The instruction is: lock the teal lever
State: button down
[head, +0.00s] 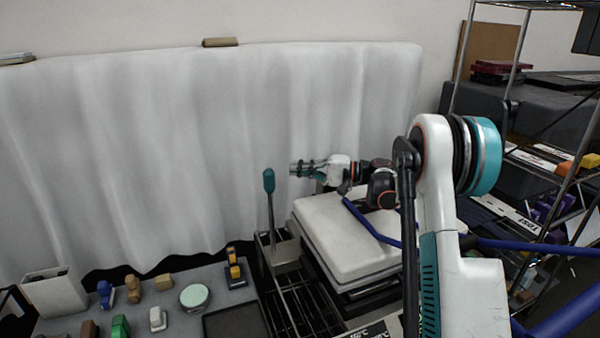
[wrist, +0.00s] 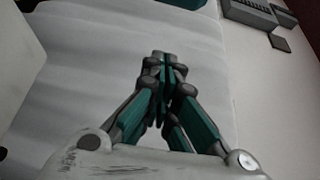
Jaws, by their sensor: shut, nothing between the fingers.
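The teal lever (head: 269,182) has a teal grip on a thin metal shaft and stands nearly upright from a grey base block (head: 284,254) beside the white-topped press. My gripper (head: 294,169) is to the right of the teal grip and a little above it in the head view, pointing left. A small gap shows between them in the picture; their depth apart is hard to judge. In the wrist view my gripper's fingers (wrist: 161,62) meet at the tips, with nothing between them. The lever is not visible in the wrist view.
The white-padded press (head: 345,238) lies under my forearm. A dark wire rack (head: 290,300) stands below the lever. A grey table (head: 180,325) with several small objects is at lower left. A metal shelf (head: 520,50) stands right, and a white curtain (head: 150,150) hangs behind.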

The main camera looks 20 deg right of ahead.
jog(key=a+b, duration=0.2)
jog(key=a, duration=0.4)
jog(key=shift+s+a, duration=0.3)
jog(key=shift+a, duration=0.1)
jog(key=s+n+b, duration=0.1)
jog(key=s, duration=0.6)
jog(key=shift+y, duration=0.4)
jog(key=v, duration=1.2)
jog(key=shift+f, duration=0.2)
